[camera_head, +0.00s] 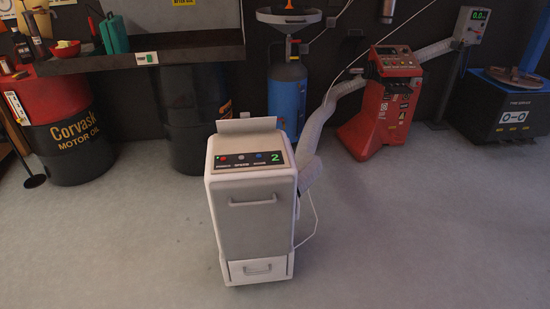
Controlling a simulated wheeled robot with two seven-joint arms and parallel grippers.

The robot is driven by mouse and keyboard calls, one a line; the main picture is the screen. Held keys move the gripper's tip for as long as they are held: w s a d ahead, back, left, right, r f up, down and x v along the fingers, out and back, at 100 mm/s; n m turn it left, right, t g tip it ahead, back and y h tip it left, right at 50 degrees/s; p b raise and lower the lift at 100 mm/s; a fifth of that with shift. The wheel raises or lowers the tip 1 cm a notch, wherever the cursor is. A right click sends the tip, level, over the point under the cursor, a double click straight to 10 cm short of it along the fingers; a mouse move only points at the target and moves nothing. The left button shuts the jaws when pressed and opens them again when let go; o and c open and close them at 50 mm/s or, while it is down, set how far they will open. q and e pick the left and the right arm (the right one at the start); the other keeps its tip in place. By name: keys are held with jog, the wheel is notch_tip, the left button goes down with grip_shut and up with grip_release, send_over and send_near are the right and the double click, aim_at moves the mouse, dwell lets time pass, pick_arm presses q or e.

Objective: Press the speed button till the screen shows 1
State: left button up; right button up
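A white wheeled machine (252,205) stands upright on the floor in the middle of the view. Its sloped top carries a dark control panel (247,162) with several small round buttons in a row. The screen (275,157) at the right end of the panel shows a green 2. Small labels sit under the buttons; the middle one (241,156) appears to be above the speed label, though the lettering is too small to read surely. Neither of my grippers is in view.
A white hose (318,135) runs from behind the machine towards a red unit (382,105). A blue tank (287,95) and oil drums (68,135) stand along the back. A thin cable lies right of the machine. The floor in front and to the left is clear.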

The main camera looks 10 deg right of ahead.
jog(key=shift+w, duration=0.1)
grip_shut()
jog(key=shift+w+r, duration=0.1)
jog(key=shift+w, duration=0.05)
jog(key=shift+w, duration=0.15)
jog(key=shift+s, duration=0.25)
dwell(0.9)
